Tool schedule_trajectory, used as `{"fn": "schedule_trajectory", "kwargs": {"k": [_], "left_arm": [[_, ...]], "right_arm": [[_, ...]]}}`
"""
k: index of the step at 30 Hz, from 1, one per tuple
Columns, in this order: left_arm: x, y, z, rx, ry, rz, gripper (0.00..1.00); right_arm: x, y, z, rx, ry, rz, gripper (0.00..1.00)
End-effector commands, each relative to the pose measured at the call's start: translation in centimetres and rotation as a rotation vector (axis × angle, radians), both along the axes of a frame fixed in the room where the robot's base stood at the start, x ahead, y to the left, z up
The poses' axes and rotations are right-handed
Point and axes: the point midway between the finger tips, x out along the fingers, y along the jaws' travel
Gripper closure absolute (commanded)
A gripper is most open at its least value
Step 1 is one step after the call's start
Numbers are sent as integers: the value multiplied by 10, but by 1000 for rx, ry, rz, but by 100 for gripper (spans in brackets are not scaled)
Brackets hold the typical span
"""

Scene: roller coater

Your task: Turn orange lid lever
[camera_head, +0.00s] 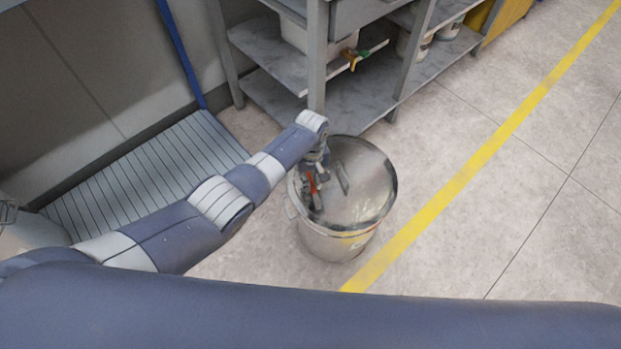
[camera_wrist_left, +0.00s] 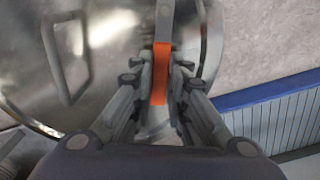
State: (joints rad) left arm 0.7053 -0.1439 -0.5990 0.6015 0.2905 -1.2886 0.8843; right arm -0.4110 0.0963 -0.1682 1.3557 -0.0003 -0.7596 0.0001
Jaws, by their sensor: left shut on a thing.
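The orange lid lever (camera_head: 311,184) sits near the left edge of a metal lid on a round steel drum (camera_head: 338,243). In the left wrist view the orange lever (camera_wrist_left: 161,72) runs between the fingers of my left gripper (camera_wrist_left: 165,85), which are closed on it. The lid (camera_head: 362,178) is shiny, with a handle (camera_wrist_left: 66,58) beside the gripper. My left gripper (camera_head: 314,186) reaches down onto the lid from the upper left and partly hides the lever. My right gripper does not show in either view.
A metal shelf unit (camera_head: 357,100) stands close behind the drum. A slatted grey platform (camera_head: 150,170) lies to the left. A yellow floor line (camera_head: 470,168) crosses the open floor on the right.

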Motion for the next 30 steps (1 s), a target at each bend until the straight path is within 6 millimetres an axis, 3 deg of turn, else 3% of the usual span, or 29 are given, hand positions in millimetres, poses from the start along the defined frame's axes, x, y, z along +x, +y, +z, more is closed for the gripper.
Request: {"fn": "schedule_trajectory", "kwargs": {"k": [5,6,9,21,30], "left_arm": [[3,-3,2,-8,-12,1,100],[3,-3,2,-8,-12,1,81],[3,-3,2,-7,-11,1,65],[2,-2,3,-4,-6,-1,65],[2,-2,29,-6,-8,-2,65]], "right_arm": [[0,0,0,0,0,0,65],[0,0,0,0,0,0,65],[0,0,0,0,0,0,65],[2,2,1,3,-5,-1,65],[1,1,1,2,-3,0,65]]}}
